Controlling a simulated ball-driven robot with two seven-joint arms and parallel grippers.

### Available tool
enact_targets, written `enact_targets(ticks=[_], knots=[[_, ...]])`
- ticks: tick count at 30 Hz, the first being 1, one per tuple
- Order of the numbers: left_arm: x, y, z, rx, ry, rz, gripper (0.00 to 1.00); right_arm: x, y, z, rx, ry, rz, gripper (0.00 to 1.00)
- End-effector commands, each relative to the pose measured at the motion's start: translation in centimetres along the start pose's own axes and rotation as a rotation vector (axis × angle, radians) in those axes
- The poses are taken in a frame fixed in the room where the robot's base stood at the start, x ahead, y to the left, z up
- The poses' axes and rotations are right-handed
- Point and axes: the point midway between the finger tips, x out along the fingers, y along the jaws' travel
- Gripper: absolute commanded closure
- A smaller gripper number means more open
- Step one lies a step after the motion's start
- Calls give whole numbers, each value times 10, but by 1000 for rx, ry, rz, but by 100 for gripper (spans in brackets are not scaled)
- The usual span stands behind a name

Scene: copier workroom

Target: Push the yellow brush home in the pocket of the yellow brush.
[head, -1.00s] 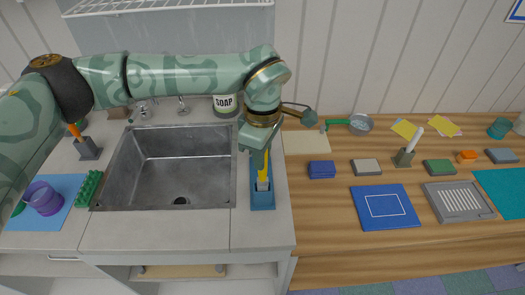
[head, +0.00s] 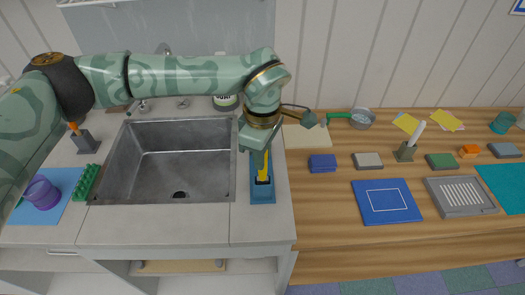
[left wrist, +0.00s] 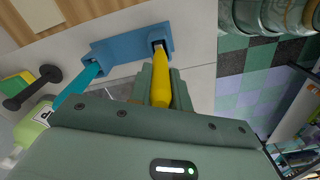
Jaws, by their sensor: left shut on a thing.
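My left gripper (head: 258,152) is shut on the yellow brush (head: 264,168) above the blue holder (head: 262,194), at the right side of the sink. The brush's lower end stands in the holder's dark pocket, with yellow showing down to the opening. In the left wrist view the yellow brush (left wrist: 161,90) points from between the fingers (left wrist: 160,85) into the square pocket at one end of the blue holder (left wrist: 124,50). A little pale material shows at its tip; how deep it sits is hard to tell. A teal handle (left wrist: 78,86) meets the holder's other end. My right gripper is out of view.
The metal sink (head: 180,165) lies left of the holder. A soap container (head: 225,102) stands behind it. On the wooden counter to the right are a blue block (head: 322,163) and a blue mat (head: 386,216). Bare counter surrounds the holder's front.

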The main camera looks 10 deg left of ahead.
Motion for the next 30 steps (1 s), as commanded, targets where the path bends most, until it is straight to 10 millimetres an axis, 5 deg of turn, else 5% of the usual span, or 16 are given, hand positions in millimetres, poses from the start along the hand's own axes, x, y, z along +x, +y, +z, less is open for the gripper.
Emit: enact_targets(ticks=[26, 27, 30], knots=[[23, 0, 0, 1, 0, 0, 100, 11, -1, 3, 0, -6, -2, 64], [22, 0, 0, 1, 0, 0, 75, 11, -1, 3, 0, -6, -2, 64], [22, 0, 0, 1, 0, 0, 55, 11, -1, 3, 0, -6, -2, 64]])
